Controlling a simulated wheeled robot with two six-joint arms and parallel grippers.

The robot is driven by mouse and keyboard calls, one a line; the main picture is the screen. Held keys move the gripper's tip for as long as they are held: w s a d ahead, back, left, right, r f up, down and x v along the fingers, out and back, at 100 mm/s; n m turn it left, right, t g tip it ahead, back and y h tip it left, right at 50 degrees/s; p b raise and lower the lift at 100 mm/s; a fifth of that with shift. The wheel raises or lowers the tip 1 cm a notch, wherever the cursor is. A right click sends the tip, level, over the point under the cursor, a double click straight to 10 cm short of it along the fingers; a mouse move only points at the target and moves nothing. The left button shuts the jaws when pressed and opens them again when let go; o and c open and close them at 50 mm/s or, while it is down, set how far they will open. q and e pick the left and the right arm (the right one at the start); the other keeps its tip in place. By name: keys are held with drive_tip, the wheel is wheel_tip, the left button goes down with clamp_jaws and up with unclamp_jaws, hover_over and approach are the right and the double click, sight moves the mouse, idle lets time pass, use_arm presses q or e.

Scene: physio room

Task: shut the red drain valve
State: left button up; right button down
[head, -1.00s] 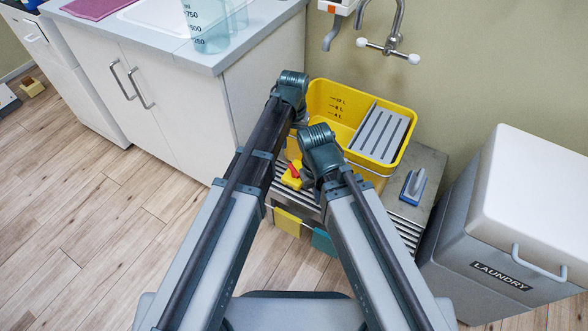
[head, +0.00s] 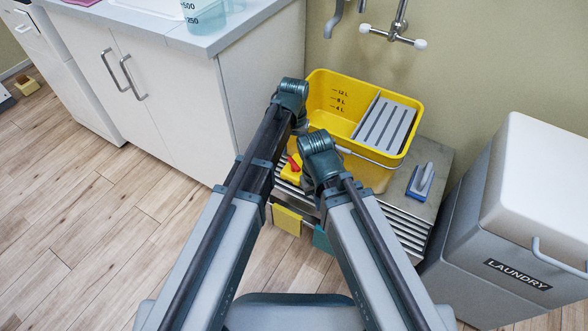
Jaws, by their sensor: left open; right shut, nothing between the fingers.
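The red drain valve (head: 295,162) shows as a small red lever on a yellow fitting (head: 290,174), low at the left front of the yellow bucket (head: 375,172). The lever looks slanted; its exact setting is unclear. My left gripper (head: 292,95) is above the valve, at the bucket's left edge. It is open, with its fingers mostly hidden behind its wrist. My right gripper (head: 318,150) is just right of the valve, in front of the bucket. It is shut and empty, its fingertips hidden. I cannot tell whether either gripper touches the bucket or valve.
The bucket stands on a slatted metal bench (head: 432,160) with a blue-and-grey brush (head: 420,180) at right. A white cabinet (head: 262,85) closes off the left, a grey laundry bin (head: 490,230) the right. A wall tap (head: 396,32) is above. Floor at lower left is clear.

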sight(294, 162)
use_arm(q)
wheel_tip(294, 162, down, 7)
drive_tip(key=b, duration=0.5)
drive_tip(key=shift+r+b, duration=0.15)
drive_tip(key=shift+b, duration=0.2)
clamp_jaws()
